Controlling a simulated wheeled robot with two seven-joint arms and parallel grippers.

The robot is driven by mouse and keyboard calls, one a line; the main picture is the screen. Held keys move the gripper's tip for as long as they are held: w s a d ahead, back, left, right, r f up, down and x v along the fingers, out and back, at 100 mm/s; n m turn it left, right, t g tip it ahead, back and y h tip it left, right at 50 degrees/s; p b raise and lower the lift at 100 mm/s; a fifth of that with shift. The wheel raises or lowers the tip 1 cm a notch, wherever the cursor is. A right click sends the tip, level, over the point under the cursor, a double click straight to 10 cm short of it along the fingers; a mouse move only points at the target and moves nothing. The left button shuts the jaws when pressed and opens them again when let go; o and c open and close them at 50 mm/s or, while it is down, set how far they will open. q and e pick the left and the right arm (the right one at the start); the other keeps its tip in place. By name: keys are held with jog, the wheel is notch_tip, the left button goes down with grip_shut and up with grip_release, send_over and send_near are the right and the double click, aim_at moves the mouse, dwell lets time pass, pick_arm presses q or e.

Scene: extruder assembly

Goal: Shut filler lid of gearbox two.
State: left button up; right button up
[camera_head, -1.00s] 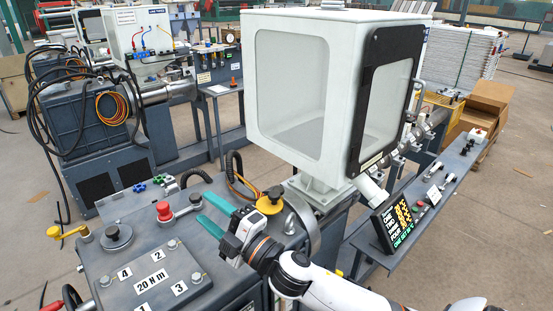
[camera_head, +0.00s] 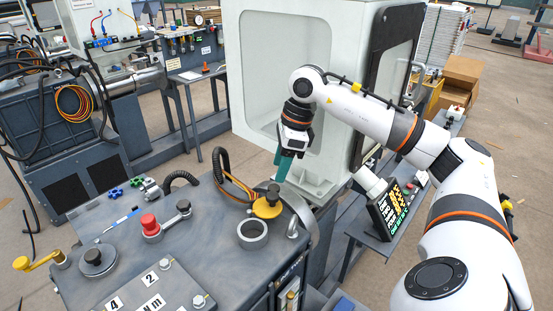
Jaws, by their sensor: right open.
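A yellow lid (camera_head: 266,209) with a dark knob sits on the grey housing top (camera_head: 205,250), just behind an open round filler neck (camera_head: 252,235) with a thick grey rim. The lid is beside the neck, not over it. My left gripper is not in view.
The white cabinet (camera_head: 262,75) with a dark-framed door stands close behind my right arm. A display panel (camera_head: 396,208) is at the right.

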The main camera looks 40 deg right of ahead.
aim_at(272, 195)
jog(key=b+x, duration=0.1)
jog(key=x, duration=0.1)
jog(key=b+x, duration=0.2)
jog(key=x, duration=0.1)
jog(key=b+x, duration=0.2)
jog(key=x, duration=0.1)
jog(key=shift+s+f, duration=0.25)
jog(key=shift+r, duration=0.15)
jog(key=shift+w, duration=0.1)
jog(key=c, duration=0.7)
jog(key=shift+o, duration=0.2)
